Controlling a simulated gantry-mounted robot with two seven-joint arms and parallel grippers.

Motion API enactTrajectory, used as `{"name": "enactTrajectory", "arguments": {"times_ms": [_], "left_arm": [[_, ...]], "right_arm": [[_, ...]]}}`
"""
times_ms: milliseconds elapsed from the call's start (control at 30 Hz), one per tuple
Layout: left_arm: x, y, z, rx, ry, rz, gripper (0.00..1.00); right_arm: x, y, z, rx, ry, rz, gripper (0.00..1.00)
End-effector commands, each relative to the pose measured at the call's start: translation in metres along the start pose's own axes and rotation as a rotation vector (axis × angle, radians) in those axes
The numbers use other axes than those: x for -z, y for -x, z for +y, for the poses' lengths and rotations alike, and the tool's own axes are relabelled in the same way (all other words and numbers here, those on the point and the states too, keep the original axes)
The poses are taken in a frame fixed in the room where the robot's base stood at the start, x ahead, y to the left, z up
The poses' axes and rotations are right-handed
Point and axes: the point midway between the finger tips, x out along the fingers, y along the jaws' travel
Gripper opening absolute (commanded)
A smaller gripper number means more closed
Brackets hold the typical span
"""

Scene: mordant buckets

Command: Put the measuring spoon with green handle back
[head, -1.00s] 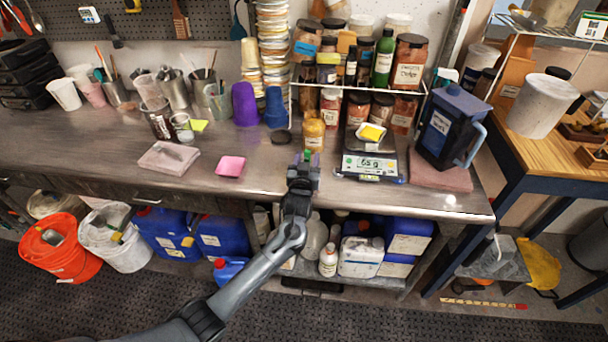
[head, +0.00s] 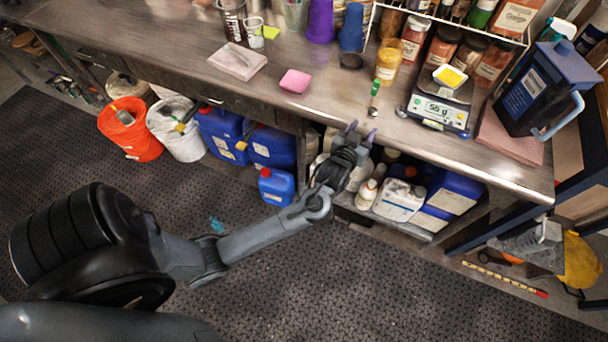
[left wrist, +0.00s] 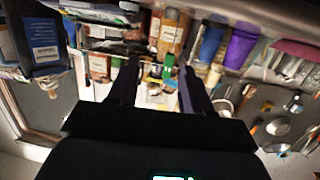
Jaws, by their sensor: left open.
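The measuring spoon with the green handle (head: 375,88) lies on the metal bench near its front edge, in front of a yellow-orange jar (head: 387,64). Its handle points to the back and its small bowl to the front. My left gripper (head: 362,132) is open and empty, in front of the bench edge, apart from the spoon. In the left wrist view the two open fingers (left wrist: 157,75) show with no object clearly between them. A green patch there is too blurred to name. My right gripper is not in view.
A digital scale (head: 438,112) with a yellow-filled dish stands right of the spoon, and a dark blue jug (head: 545,85) farther right. A pink pad (head: 295,81) lies to the left, with clear bench between. Jugs (head: 398,200) fill the lower shelf.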

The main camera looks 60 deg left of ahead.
Motion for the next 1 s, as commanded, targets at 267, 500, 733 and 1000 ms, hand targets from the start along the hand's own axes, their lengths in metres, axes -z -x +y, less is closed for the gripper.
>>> {"name": "enactTrajectory", "arguments": {"times_ms": [267,500,733,1000], "left_arm": [[-0.096,0.134,0.026,-0.289,-0.135,-0.534,0.49],[-0.13,0.262,0.007,-0.432,-0.339,-0.908,0.49],[-0.132,0.312,-0.011,-0.465,-0.44,-1.048,0.49],[-0.132,0.315,-0.012,-0.466,-0.447,-1.058,0.49]], "right_arm": [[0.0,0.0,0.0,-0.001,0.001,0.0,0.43],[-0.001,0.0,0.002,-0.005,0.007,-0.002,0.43],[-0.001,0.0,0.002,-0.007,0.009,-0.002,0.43],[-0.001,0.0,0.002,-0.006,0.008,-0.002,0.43]]}}
